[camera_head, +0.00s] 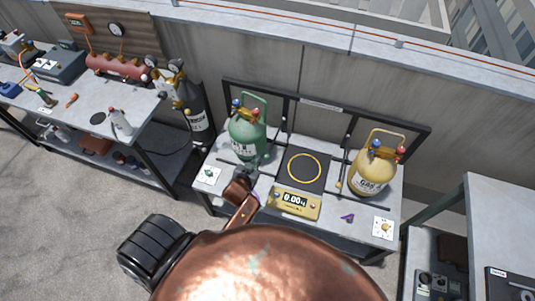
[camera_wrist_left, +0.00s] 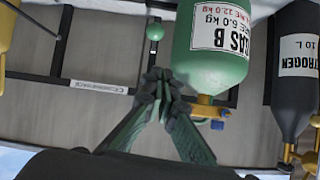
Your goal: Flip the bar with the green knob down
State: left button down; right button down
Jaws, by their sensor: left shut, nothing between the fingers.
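In the left wrist view a small green knob (camera_wrist_left: 155,32) shows beyond my fingertips, beside the green gas cylinder; how its bar lies is unclear. I cannot make out the knob surely in the head view. The green cylinder (camera_head: 247,138) stands at the left of the scale table, and also fills the upper middle of the wrist view (camera_wrist_left: 212,50). My left gripper (camera_wrist_left: 160,77) is shut and empty, its tips just short of the knob in the picture. In the head view it is small and dark, in front of the green cylinder's base. My right gripper is not in view.
A yellow gas cylinder (camera_head: 372,170) stands at the table's right. A black scale plate (camera_head: 304,168) with a yellow ring lies between, behind a yellow display (camera_head: 295,203). A dark nitrogen cylinder (camera_head: 195,115) stands left. A dark frame (camera_head: 322,106) runs along the back.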

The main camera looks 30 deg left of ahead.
aim_at(267, 156)
pick_arm(q)
jog(key=shift+t, duration=0.6)
jog(key=x, duration=0.3)
jog(key=d+f+b+x, duration=0.1)
jog(key=x, duration=0.7)
jog(key=shift+s+d+f+b, duration=0.2)
jog(key=shift+d+b, duration=0.15)
jog(key=shift+d, duration=0.05)
jog(key=shift+s+f, duration=0.2)
jog(key=shift+f, duration=0.1)
jog(key=shift+d, duration=0.1)
